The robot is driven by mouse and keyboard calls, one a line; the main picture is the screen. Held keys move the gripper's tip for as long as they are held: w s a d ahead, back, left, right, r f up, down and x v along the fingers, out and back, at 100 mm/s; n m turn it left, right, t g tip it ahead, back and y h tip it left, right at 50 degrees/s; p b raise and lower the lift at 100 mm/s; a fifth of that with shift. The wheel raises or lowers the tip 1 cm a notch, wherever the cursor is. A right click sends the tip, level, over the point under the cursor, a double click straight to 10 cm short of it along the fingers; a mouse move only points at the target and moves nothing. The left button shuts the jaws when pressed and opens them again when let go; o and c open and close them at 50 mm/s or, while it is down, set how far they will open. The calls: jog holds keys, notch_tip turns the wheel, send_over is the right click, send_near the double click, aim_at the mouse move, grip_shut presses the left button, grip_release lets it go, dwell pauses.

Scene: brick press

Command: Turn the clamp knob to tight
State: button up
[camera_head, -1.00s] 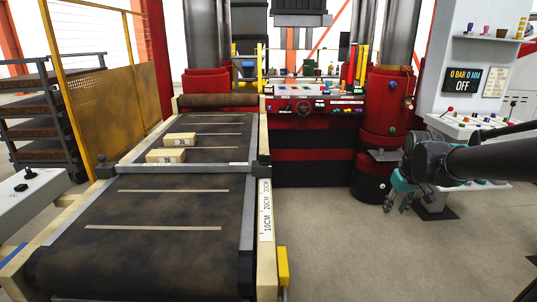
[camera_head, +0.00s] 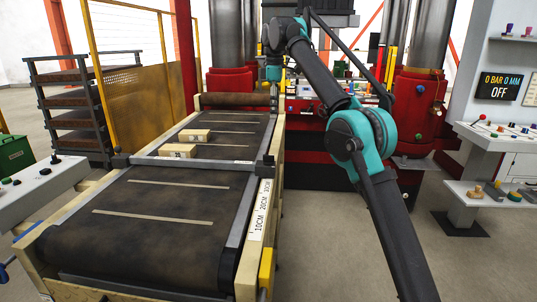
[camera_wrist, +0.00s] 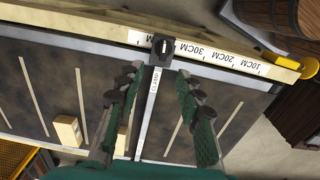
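The clamp knob (camera_wrist: 162,46) is a black square-looking knob with a white mark, at the rail beside the ruler in the wrist view. It sits at one end of the pale clamp bar (camera_wrist: 150,112), which carries the word CLAMP. In the head view the knob (camera_head: 265,161) is at the bar's right end. My gripper (camera_wrist: 158,76) is open and empty, its green fingers either side of the bar and the knob beyond their tips in the picture. In the head view my gripper (camera_head: 274,86) is above the belt's far right end, its fingers hard to see.
The ruler (camera_wrist: 205,53) runs along the conveyor's edge. Two pale bricks (camera_head: 178,151) lie on the dark belt (camera_head: 150,220) beyond and near the bar. The red press (camera_head: 310,150) stands behind. A console (camera_head: 505,135) is at right; its screen (camera_head: 500,86) reads OFF.

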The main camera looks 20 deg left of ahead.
aim_at(268, 155)
jog(key=shift+n, duration=0.4)
jog(key=f, duration=0.5)
jog(key=s+a+f, duration=0.1)
jog(key=f, duration=1.1)
jog(key=shift+s+a, duration=0.2)
jog(key=shift+a, duration=0.1)
grip_shut()
